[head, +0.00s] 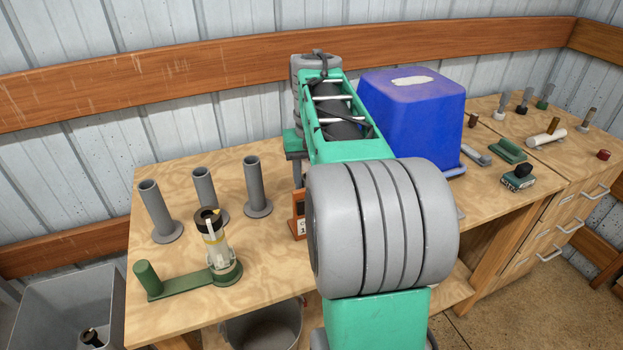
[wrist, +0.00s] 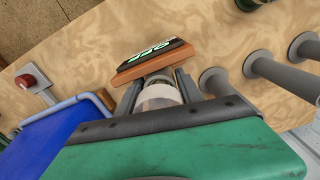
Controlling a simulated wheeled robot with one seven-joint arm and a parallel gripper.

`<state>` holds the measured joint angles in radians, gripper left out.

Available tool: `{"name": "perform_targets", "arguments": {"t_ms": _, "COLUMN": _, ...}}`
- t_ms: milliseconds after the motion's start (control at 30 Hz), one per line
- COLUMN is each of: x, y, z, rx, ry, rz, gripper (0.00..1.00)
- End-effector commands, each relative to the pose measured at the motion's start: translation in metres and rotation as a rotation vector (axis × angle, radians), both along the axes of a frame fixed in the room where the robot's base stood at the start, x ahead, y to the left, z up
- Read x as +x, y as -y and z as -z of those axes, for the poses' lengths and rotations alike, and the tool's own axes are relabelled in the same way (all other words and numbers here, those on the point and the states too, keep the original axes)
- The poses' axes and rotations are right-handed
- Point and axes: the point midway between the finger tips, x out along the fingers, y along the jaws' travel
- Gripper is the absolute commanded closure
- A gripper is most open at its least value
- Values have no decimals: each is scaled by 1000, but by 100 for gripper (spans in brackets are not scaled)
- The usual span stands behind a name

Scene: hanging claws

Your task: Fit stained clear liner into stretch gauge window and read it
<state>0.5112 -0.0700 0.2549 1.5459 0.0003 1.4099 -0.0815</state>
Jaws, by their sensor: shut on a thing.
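In the wrist view, my gripper (wrist: 158,88) is shut on a pale, clear-walled liner (wrist: 160,95), which shows between the two grey fingers. Any stain on it is too small to tell. Just beyond it is an orange-brown block with a dark face and pale green characters, seemingly the stretch gauge (wrist: 152,62). I cannot tell whether the liner touches it or sits in a window. In the head view, the gauge (head: 299,215) is partly hidden by my arm, with a white label low on its face. The liner is hidden there.
Several grey tube posts (head: 204,187) stand on the bench left of my arm. A green jig (head: 185,285) holding a clear cylinder (head: 215,247) is near the front left. An upturned blue tub (head: 410,115) stands right of my arm. Small parts lie farther right.

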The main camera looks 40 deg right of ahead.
Motion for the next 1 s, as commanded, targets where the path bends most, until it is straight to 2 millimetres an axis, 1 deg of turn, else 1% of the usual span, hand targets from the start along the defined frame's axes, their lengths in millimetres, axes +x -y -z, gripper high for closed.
{"name": "perform_targets", "arguments": {"t_ms": 900, "x": 0, "y": 0, "z": 29, "rx": 0, "ry": 0, "rz": 0, "gripper": 100}}
{"name": "perform_targets", "arguments": {"t_ms": 933, "x": 0, "y": 0, "z": 28, "rx": 0, "ry": 0, "rz": 0, "gripper": 55}}
{"name": "perform_targets", "arguments": {"t_ms": 1000, "x": 0, "y": 0, "z": 27, "rx": 0, "ry": 0, "rz": 0, "gripper": 49}}
